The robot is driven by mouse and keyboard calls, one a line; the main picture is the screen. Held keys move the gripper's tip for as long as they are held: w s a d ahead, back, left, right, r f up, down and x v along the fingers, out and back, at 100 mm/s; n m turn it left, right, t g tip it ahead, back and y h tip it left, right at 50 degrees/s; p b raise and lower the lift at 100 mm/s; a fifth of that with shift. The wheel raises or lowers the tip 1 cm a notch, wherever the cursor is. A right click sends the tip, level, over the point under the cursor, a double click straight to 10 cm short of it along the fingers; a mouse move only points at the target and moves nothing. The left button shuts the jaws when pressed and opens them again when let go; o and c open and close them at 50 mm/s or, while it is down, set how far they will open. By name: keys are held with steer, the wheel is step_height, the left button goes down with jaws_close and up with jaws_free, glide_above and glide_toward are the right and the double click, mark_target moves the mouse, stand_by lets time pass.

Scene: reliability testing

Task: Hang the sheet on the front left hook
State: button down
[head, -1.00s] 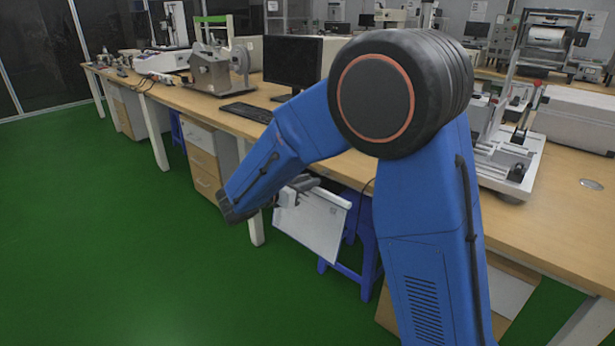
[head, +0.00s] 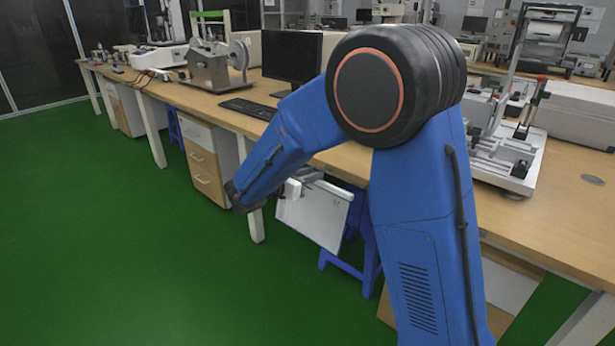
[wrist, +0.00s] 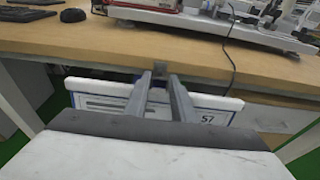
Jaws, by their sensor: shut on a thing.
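The sheet (head: 312,214) is a white, flat, rigid-looking panel hanging tilted below my gripper, beside the long table's front edge in the head view. In the head view my forearm partly hides the gripper. I cannot make out the front left hook.
The long wooden table (head: 560,240) carries a monitor (head: 291,60), a keyboard (head: 249,109) and test machines. A blue stool (head: 345,272) stands under it behind the sheet. A drawer cabinet (head: 206,160) is further left. The green floor at left is clear.

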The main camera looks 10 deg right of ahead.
steer(key=shift+x, duration=2.65)
